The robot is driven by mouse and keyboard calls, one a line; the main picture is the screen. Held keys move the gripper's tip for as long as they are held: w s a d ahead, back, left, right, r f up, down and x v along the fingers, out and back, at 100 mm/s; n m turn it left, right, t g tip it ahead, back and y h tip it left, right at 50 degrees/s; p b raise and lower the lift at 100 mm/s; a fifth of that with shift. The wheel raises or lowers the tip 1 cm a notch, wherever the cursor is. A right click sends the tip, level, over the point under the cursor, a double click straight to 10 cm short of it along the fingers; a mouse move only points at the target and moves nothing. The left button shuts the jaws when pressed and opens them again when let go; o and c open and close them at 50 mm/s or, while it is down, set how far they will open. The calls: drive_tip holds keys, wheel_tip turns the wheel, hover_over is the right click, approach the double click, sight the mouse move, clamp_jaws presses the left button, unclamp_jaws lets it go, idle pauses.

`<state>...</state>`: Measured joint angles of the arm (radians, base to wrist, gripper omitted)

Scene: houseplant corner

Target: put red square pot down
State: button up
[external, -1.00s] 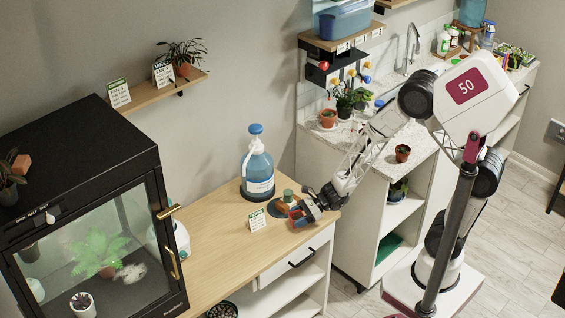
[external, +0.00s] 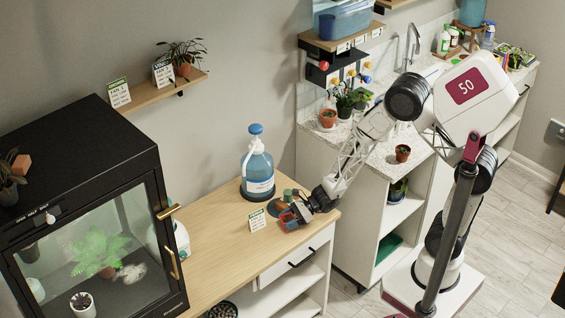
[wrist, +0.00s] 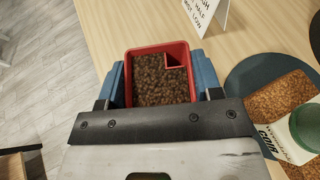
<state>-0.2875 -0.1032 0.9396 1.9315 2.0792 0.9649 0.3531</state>
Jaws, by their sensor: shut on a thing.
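The red square pot (wrist: 187,55), full of brown granular soil, sits between the blue fingers of my gripper (wrist: 161,82) in the wrist view. The fingers press on its left and right sides. In the external view my gripper (external: 289,217) holds the pot over the front right part of the wooden counter (external: 215,254), near its front edge. The pot is mostly hidden there by the fingers. I cannot tell whether its bottom touches the wood.
A small sign (external: 257,225) and a blue jug (external: 258,176) stand close by.

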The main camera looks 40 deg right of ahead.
drive_tip(key=shift+f, duration=0.65)
drive_tip(key=shift+f, duration=0.15)
drive_tip(key=o, duration=1)
drive_tip(key=shift+c, duration=0.2)
drive_tip(key=shift+r, duration=0.2)
drive_tip(key=shift+v, duration=5.95)
drive_tip(key=shift+f, duration=0.1)
